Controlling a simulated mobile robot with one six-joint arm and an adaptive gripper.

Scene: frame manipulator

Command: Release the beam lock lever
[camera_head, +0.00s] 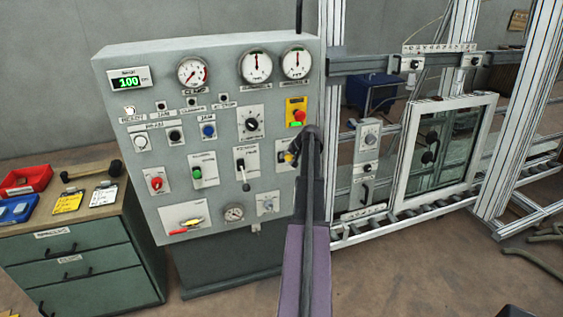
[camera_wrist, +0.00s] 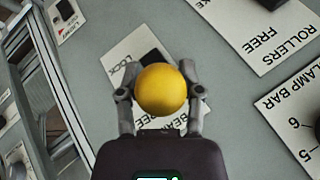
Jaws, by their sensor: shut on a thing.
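The beam lock lever ends in a round yellow knob (camera_wrist: 161,90), which fills the middle of the wrist view. Its white plate (camera_wrist: 124,52) reads "LOCK" at the upper end and partly "BEAM FREE" at the lower end. My gripper (camera_wrist: 160,92) is shut on the knob, with one finger on each side. The lever's shaft is hidden behind the knob. In the head view my gripper (camera_head: 301,141) is at the right edge of the grey panel, and my arm covers part of the lever plate (camera_head: 283,150).
In the wrist view, plates marked "ROLLERS FREE" (camera_wrist: 262,38) and "CLAMP BAR" (camera_wrist: 284,100) lie to the right. The head view shows a red button on a yellow plate (camera_head: 297,112) just above my gripper and an aluminium frame (camera_head: 333,100) close to the right.

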